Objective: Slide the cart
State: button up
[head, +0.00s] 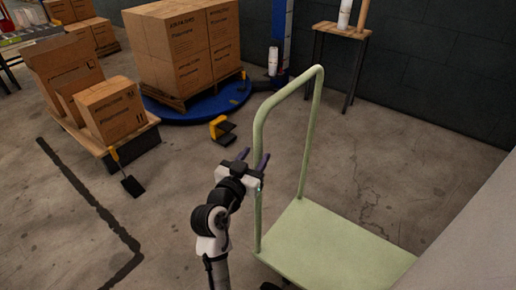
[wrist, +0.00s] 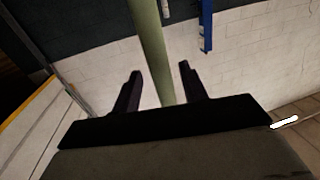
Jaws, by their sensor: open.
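The cart is a pale green platform trolley; its flat deck (head: 335,245) is at the lower right of the head view, with a tall looped handle (head: 320,100) rising from its far left end. My gripper (head: 255,160) is open beside the handle's near upright. In the wrist view the green handle tube (wrist: 153,50) runs down between the two dark fingers of my gripper (wrist: 158,85). The fingers stand apart from the tube on both sides. The tube's lower part is hidden behind my gripper's body.
Stacked cardboard boxes (head: 183,45) stand on a pallet on a blue round base (head: 205,110). More boxes (head: 112,110) sit on a pallet at left. A small table (head: 343,32) stands by the dark wall. A yellow-black object (head: 220,128) lies on the floor. A pale surface (head: 470,235) fills the right corner.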

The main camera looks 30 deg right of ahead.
jog(key=shift+x, duration=1.45)
jog(key=shift+c, duration=0.3)
grip_shut()
